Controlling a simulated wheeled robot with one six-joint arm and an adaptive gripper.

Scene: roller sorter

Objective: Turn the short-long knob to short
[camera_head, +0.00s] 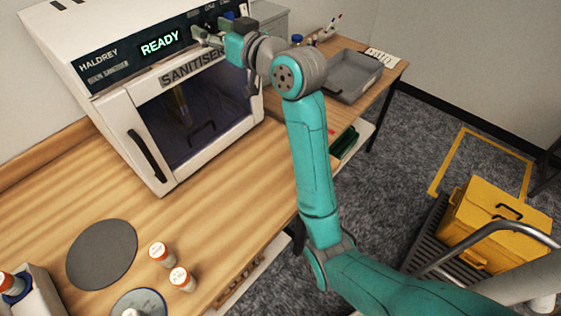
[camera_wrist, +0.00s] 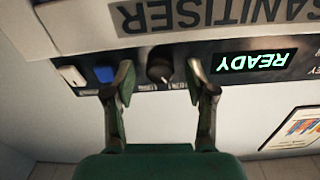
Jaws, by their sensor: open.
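The white sanitiser (camera_head: 128,120) stands on the wooden counter, with a black control strip and a lit READY display (camera_head: 160,43) along its top front. In the wrist view, which shows the panel upside down, a dark round knob (camera_wrist: 160,64) sits on the strip beside the READY display (camera_wrist: 254,61). My gripper (camera_wrist: 158,76) is open, with one finger on each side of the knob and visible gaps between. Its labels are too small to read and its setting is unclear. In the head view my gripper (camera_head: 205,38) is at the panel and largely hides the knob.
In the wrist view, a blue button (camera_wrist: 104,73) and a white switch (camera_wrist: 72,76) lie left of the knob, the blue button close to one finger. A grey tray (camera_head: 353,78) is on the side table.

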